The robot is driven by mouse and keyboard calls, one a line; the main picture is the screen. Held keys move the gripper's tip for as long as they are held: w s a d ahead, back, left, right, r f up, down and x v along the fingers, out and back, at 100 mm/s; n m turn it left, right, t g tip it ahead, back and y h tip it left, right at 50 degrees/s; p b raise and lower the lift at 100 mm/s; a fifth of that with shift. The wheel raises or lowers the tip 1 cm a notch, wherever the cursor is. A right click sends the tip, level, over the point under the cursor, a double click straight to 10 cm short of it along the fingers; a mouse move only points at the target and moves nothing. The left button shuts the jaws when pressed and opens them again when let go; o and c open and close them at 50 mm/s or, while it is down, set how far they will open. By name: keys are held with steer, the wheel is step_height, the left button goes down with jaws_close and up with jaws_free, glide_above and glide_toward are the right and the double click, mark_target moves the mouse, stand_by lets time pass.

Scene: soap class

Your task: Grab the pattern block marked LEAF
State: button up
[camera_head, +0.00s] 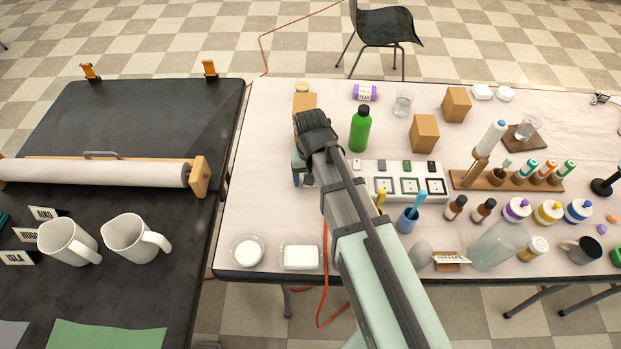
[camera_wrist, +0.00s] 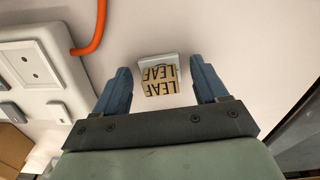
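The tan pattern block marked LEAF (camera_wrist: 160,84) shows in the wrist view with dark LEAF lettering printed twice and a pale grey part behind it. It lies between the two blue fingers of my gripper (camera_wrist: 161,88). The fingers are spread, with a gap visible on each side of the block. How far the fingertips are above the table is hard to tell. In the head view my gripper (camera_head: 301,168) points down at the left part of the white table, and the arm mostly hides the block there.
A white panel with framed squares (camera_head: 410,187) stands right of my gripper. A green bottle (camera_head: 360,130) and a brown box (camera_head: 424,133) stand behind it. An orange cable (camera_wrist: 91,40) runs near the panel. Two white dishes (camera_head: 301,257) sit at the front edge.

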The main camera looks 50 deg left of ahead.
steer(key=c, duration=1)
steer(key=shift+r, duration=0.1)
